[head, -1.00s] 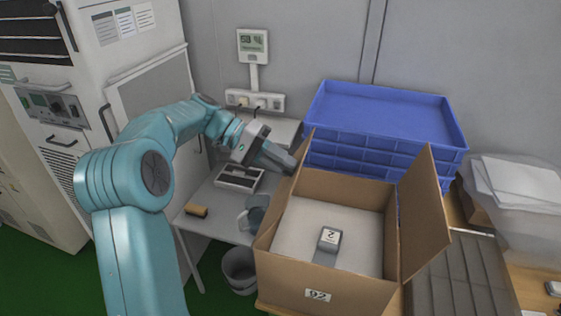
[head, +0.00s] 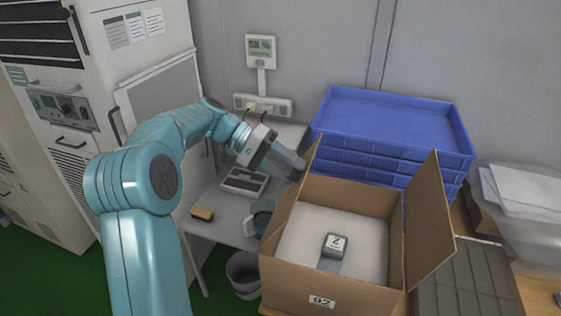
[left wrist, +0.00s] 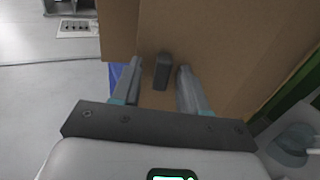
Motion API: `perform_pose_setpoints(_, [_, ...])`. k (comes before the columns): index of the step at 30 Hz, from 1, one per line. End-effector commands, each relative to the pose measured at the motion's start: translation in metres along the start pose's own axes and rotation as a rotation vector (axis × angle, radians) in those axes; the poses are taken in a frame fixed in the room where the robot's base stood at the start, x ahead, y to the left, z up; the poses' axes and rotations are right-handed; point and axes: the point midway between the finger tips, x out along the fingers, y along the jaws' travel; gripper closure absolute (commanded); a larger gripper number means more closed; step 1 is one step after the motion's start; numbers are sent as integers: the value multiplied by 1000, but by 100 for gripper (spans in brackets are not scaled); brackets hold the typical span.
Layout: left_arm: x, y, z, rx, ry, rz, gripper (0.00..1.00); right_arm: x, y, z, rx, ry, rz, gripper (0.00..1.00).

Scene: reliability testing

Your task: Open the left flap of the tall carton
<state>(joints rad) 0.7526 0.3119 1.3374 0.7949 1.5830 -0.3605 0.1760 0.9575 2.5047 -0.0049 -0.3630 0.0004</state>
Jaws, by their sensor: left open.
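The tall carton (head: 360,295) is brown and stands at the lower right of the head view, open on top. Its left flap (head: 291,196) stands up roughly upright, seen at a steep angle. The right flap (head: 428,215) stands up and leans outward. My left gripper (head: 298,168) is open at the far end of the left flap, on its outer side. In the left wrist view brown cardboard (left wrist: 225,45) fills much of the picture, and a dark grey block-like tab (left wrist: 162,72) shows between the open fingers. Contact cannot be told. My right gripper is not in view.
A grey block marked 2 (head: 334,245) lies on a pale surface inside the carton. Stacked blue crates (head: 390,117) stand behind. A grey mug (head: 262,214), a brown brush-like thing (head: 202,213) and a small device (head: 244,181) are on the bench, left of the carton.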

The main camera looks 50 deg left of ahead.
Motion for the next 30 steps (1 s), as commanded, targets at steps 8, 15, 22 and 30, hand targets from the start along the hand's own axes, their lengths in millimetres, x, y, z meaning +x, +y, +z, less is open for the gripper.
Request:
perform_pose_setpoints(8, [-48,-1,-1,0,7,-2,56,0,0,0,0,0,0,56])
perform_pose_setpoints(15, [-110,1,0,-1,5,-3,56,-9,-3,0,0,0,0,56])
perform_pose_setpoints(22, [-150,9,0,-4,0,1,56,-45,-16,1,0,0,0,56])
perform_pose_setpoints(30, [-162,3,1,-1,0,0,56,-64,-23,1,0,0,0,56])
